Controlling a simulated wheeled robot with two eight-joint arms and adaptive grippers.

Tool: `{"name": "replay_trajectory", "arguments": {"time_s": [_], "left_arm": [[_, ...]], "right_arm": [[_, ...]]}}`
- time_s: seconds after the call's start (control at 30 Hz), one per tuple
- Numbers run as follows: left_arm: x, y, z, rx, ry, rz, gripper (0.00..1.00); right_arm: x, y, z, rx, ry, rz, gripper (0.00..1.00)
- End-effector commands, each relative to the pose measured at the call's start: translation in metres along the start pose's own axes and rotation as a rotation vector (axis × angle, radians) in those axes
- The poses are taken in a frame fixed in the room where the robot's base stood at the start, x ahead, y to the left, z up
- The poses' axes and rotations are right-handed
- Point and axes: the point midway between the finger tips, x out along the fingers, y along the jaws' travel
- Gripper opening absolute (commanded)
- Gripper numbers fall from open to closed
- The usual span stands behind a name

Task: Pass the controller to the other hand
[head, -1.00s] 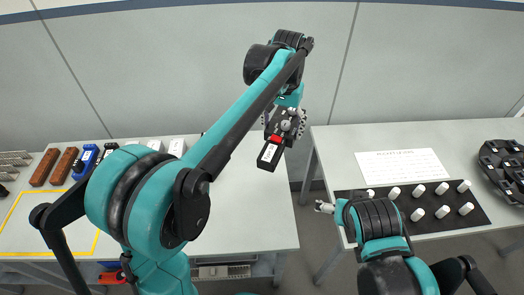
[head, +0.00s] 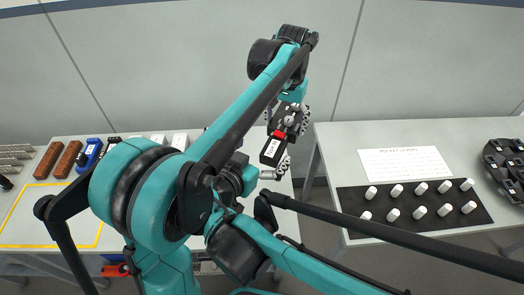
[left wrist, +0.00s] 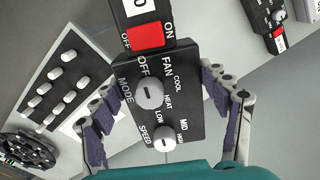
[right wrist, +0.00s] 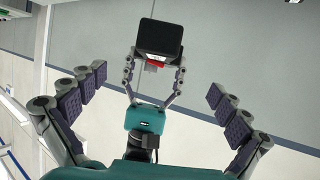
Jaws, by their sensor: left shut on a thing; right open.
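The controller (head: 270,153) is a black box with a red switch, grey knobs and a white label. It hangs tilted in the air, and its knob face also shows in the left wrist view (left wrist: 180,103). My left gripper (head: 288,122) is shut on it, with a finger along each side. My right gripper (head: 277,170) is open and empty, just below the controller's lower end. In the right wrist view, the controller's dark end (right wrist: 160,38) is ahead, beyond the spread fingers of my right gripper (right wrist: 152,95), apart from them.
The left table (head: 40,215) has a yellow outlined area and a row of parts at its back. The right table (head: 335,150) holds a printed sheet (head: 405,163), a black mat with white knobs (head: 425,222) and a black tray (head: 503,165). A gap separates the tables.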

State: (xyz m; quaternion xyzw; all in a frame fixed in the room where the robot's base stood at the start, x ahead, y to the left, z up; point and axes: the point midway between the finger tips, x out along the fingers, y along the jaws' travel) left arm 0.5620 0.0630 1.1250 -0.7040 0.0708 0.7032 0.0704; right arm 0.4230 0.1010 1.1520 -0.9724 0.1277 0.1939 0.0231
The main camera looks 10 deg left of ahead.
Motion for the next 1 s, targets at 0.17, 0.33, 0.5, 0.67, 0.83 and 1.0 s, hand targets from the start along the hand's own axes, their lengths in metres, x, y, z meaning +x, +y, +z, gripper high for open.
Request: {"name": "replay_trajectory", "arguments": {"time_s": [0.17, 0.33, 0.5, 0.67, 0.83, 1.0], "left_arm": [[0.000, 0.000, 0.000, 0.000, 0.000, 0.000, 0.37], [0.000, 0.000, 0.000, 0.000, 0.000, 0.000, 0.37], [0.000, 0.000, 0.000, 0.000, 0.000, 0.000, 0.37], [0.000, 0.000, 0.000, 0.000, 0.000, 0.000, 0.37], [0.000, 0.000, 0.000, 0.000, 0.000, 0.000, 0.37], [0.000, 0.000, 0.000, 0.000, 0.000, 0.000, 0.37]], "right_arm": [[0.023, 0.001, 0.000, 0.003, 0.003, 0.005, 1.00], [0.057, 0.001, -0.001, 0.003, 0.002, 0.006, 1.00], [0.088, 0.001, 0.000, 0.002, 0.001, 0.005, 1.00], [0.108, 0.000, 0.000, 0.002, 0.001, 0.002, 1.00], [0.117, 0.001, 0.000, 0.000, 0.001, 0.002, 1.00], [0.117, 0.000, 0.000, 0.000, 0.001, 0.001, 1.00]]}}
